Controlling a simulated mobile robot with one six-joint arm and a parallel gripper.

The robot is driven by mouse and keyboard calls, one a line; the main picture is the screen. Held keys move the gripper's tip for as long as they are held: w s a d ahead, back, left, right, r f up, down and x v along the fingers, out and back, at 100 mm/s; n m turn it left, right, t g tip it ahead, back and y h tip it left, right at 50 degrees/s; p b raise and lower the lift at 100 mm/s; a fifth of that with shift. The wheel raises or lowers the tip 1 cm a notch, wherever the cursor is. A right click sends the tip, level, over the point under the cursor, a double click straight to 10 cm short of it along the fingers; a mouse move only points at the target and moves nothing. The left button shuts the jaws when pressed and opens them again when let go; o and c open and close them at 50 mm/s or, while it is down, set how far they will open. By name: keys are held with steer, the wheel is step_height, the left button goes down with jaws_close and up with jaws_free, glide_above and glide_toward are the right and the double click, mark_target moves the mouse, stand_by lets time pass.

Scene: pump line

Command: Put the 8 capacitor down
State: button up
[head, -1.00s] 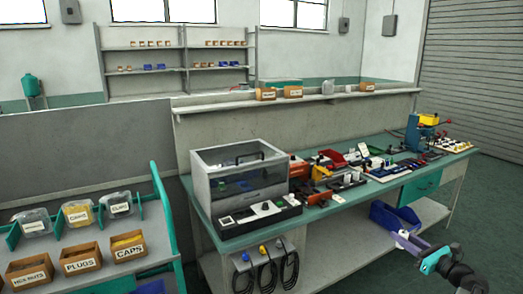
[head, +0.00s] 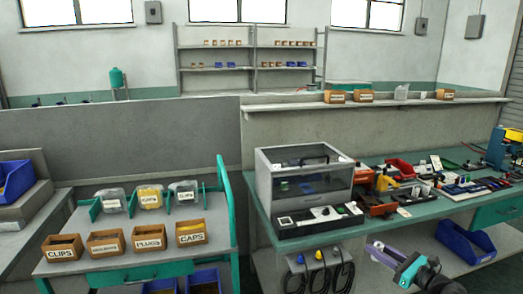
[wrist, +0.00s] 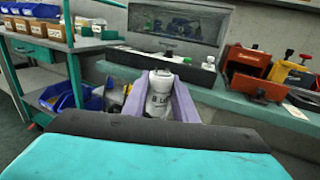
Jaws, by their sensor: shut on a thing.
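The capacitor (wrist: 160,97) is a white cylinder with dark lettering, only partly readable, in the middle of the wrist view. My gripper (wrist: 160,84) has purple fingers, one on each side of the capacitor, and is shut on it. The capacitor's lower end is hidden by the gripper body. In the head view my gripper (head: 377,251) is at the lower right, in front of the green workbench (head: 415,207). The capacitor cannot be made out there.
A clear-sided test box (head: 303,185) stands on the bench, with a black switch panel (head: 305,221) in front. Tools and parts crowd the bench to its right. A rack at left holds wooden bins, including the CAPS bin (head: 191,232). A blue bin (head: 467,243) sits on the lower shelf.

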steer(key=s+a+n+g+y, duration=0.1)
steer(key=a+n+g+y, duration=0.1)
steer(key=a, duration=0.9)
steer(key=s+a+f+n+g+y, duration=0.1)
steer(key=s+a+g+y, duration=0.1)
steer(key=a, duration=0.9)
steer(key=shift+a+n, duration=0.4)
steer(key=shift+d, duration=0.1)
